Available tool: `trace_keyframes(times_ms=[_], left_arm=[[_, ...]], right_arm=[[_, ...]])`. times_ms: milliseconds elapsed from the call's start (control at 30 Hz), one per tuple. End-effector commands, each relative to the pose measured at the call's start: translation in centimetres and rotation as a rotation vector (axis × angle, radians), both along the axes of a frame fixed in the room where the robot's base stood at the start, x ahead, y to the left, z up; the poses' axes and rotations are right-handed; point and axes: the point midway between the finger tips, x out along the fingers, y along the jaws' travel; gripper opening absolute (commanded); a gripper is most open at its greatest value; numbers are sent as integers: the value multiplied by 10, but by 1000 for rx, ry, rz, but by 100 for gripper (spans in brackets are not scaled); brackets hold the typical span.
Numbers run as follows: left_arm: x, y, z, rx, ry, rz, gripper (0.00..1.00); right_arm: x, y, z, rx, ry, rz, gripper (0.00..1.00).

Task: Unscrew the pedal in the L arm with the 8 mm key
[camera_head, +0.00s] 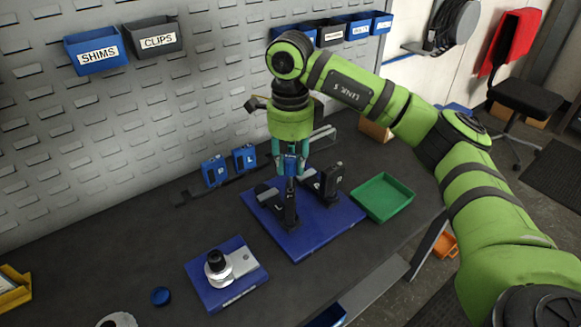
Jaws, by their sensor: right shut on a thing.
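My right gripper (290,172) points straight down over the blue fixture plate (318,236). Another black upright part (331,180) stands to the right on the plate. Dark pieces, perhaps pedals, lie between them, partly hidden. My left gripper is not in view.
Two blue blocks, one marked L (244,158), stand behind the plate on the left. A green tray (383,197) is at the right. Labelled bins hang on the wall.

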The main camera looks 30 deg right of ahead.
Motion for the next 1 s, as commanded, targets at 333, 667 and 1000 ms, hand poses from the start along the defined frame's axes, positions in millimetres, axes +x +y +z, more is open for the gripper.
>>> trace_keyframes(times_ms=[333, 667, 1000], left_arm=[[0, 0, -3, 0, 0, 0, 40], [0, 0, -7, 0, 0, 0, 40], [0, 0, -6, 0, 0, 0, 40]], right_arm=[[0, 0, -4, 0, 0, 0, 0], [0, 0, -9, 0, 0, 0, 0], [0, 0, -8, 0, 0, -1, 0]])
